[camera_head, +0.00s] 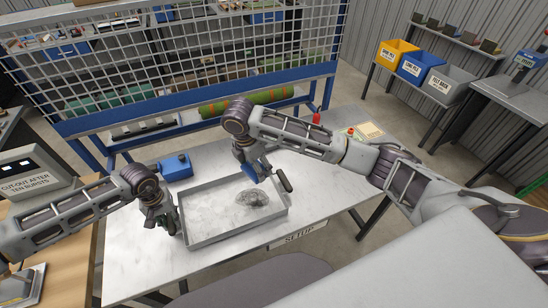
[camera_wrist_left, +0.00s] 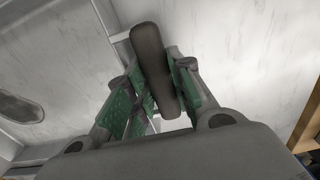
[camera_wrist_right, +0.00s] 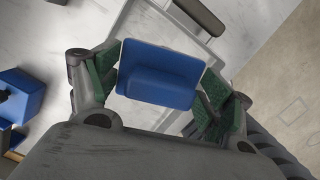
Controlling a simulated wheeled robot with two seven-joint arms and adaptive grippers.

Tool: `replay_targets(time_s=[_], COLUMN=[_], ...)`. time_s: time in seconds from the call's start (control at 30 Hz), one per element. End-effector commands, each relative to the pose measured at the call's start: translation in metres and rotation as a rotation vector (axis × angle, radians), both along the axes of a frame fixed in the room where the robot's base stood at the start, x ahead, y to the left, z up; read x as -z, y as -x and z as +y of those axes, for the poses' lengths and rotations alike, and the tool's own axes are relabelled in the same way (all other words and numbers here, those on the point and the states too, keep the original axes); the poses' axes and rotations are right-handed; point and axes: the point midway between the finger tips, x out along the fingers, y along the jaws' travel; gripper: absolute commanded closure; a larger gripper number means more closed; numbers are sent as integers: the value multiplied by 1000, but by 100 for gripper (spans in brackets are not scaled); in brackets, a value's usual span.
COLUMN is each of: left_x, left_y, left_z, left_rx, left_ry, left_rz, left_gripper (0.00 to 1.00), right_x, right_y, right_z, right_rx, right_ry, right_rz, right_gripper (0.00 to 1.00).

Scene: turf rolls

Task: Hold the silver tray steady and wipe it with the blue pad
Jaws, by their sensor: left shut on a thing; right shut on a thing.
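The silver tray (camera_head: 206,216) lies on the white table, with a dark handle at each side. A dark grey smudge (camera_head: 252,198) marks its floor right of the middle. My left gripper (camera_head: 168,222) is shut on the tray's left handle (camera_wrist_left: 153,70), which stands between the green finger pads in the left wrist view. My right gripper (camera_wrist_right: 160,88) is shut on the blue pad (camera_wrist_right: 160,75). In the head view the pad (camera_head: 248,172) is over the tray's far right part. I cannot tell whether it touches the tray. The right handle (camera_head: 284,180) is free.
A blue box (camera_head: 175,167) stands on the table (camera_head: 135,255) behind the tray. A red object (camera_head: 316,119) and a paper sheet (camera_head: 371,130) lie at the far right. A wire-mesh screen (camera_head: 180,55) rises behind the table. The table right of the tray is mostly clear.

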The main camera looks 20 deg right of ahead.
Motion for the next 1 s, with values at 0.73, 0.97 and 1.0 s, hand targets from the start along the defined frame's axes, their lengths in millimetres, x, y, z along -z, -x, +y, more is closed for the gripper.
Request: replay_targets(time_s=[0.73, 0.97, 1.0], left_x=[2, 2, 2], left_y=[1, 1, 1], left_z=[1, 1, 1], left_rx=[0, 0, 0], left_ry=[-2, -2, -2], left_rz=[3, 3, 3], left_gripper=[100, 100, 100], right_x=[52, 52, 52], right_y=[30, 28, 28], right_z=[56, 51, 51], right_rx=[-330, -418, -432], right_ry=[1, 1, 1], right_rz=[1, 0, 0], right_gripper=[39, 39, 39])
